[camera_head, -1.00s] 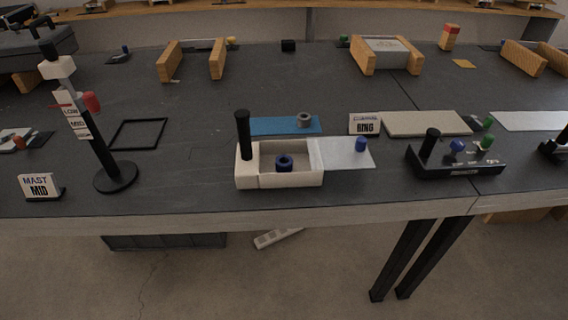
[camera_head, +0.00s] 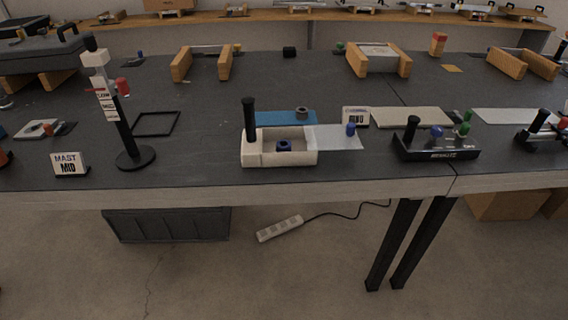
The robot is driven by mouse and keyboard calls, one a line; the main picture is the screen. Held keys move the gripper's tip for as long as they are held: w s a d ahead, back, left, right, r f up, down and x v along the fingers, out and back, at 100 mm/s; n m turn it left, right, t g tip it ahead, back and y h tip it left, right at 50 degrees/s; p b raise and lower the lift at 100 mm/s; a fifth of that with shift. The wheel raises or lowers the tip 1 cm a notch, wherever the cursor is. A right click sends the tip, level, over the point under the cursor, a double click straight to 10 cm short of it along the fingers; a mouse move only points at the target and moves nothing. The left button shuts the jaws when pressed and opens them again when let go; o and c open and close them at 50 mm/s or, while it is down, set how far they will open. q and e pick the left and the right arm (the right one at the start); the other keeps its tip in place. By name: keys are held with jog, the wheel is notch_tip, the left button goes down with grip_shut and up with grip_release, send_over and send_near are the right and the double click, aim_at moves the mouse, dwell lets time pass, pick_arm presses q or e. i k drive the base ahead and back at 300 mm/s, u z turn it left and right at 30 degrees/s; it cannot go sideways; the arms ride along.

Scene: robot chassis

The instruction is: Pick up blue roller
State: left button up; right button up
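Several small blue pieces show in the head view, and I cannot tell for certain which is the blue roller. A blue cylinder (camera_head: 351,129) stands on the light grey sheet (camera_head: 334,140) right of the white box. A dark blue ring-shaped piece (camera_head: 284,146) sits inside the white open box (camera_head: 252,159), which has a black upright post (camera_head: 249,118) at its left. A blue knob-like piece (camera_head: 437,132) stands on the black tray (camera_head: 440,155) further right, between a black post and a green piece (camera_head: 464,129). Neither of my grippers is in view.
A black mast stand (camera_head: 135,158) and a MAST MID sign (camera_head: 69,164) stand at the left. A grey ring (camera_head: 301,112) lies on a blue plate (camera_head: 272,117) behind the box. Wooden rails (camera_head: 181,65) line the back. The table's front edge (camera_head: 300,191) runs across.

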aim_at(283, 144)
jog(key=u, duration=1.1)
jog(key=i, duration=0.85)
jog(key=z, duration=0.65)
